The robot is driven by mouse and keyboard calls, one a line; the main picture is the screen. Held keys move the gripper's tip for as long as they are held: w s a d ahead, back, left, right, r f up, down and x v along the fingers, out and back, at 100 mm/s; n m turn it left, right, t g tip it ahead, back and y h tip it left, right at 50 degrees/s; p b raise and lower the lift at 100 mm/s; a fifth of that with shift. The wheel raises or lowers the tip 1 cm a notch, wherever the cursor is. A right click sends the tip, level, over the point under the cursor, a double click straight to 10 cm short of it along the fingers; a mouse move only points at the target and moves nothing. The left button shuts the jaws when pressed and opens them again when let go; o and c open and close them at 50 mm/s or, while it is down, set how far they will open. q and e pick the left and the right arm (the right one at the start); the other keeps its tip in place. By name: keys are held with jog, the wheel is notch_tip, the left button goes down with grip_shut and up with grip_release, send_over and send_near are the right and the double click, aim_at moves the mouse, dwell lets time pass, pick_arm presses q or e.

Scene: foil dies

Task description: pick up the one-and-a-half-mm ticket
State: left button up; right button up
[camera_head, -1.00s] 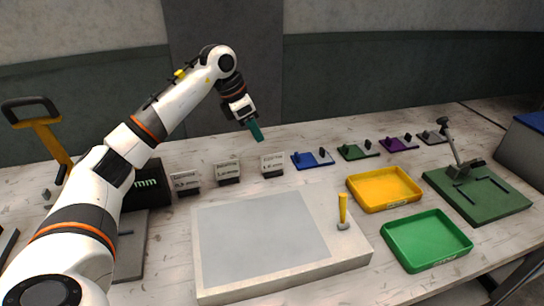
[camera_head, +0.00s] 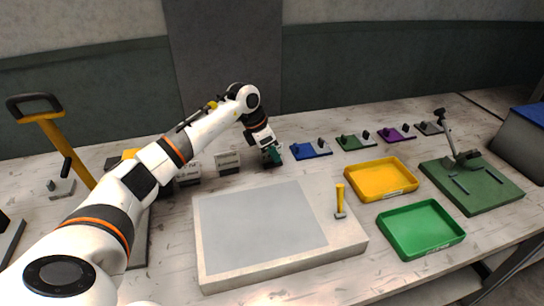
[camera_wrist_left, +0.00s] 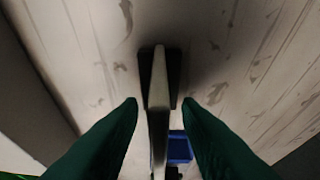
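My left gripper (camera_head: 272,158) has dark green fingers and is lowered over the rightmost of three white tickets in black bases. In the left wrist view, its open fingers (camera_wrist_left: 160,108) stand on either side of a thin white ticket (camera_wrist_left: 158,90), apart from it. The ticket stands upright in its black base (camera_wrist_left: 173,65). In the head view the gripper hides most of this ticket, and its print cannot be read. The middle ticket (camera_head: 228,160) and the left ticket (camera_head: 188,172) stand to its left, their print too small to read surely. My right gripper is not in view.
Blue (camera_head: 311,150), green (camera_head: 355,142) and purple (camera_head: 396,134) blocks stand right of the gripper. Yellow (camera_head: 382,205) and green (camera_head: 421,253) trays lie to the right.

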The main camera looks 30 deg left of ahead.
pick_arm(q)
grip_shut()
jog(key=shift+r, duration=0.1)
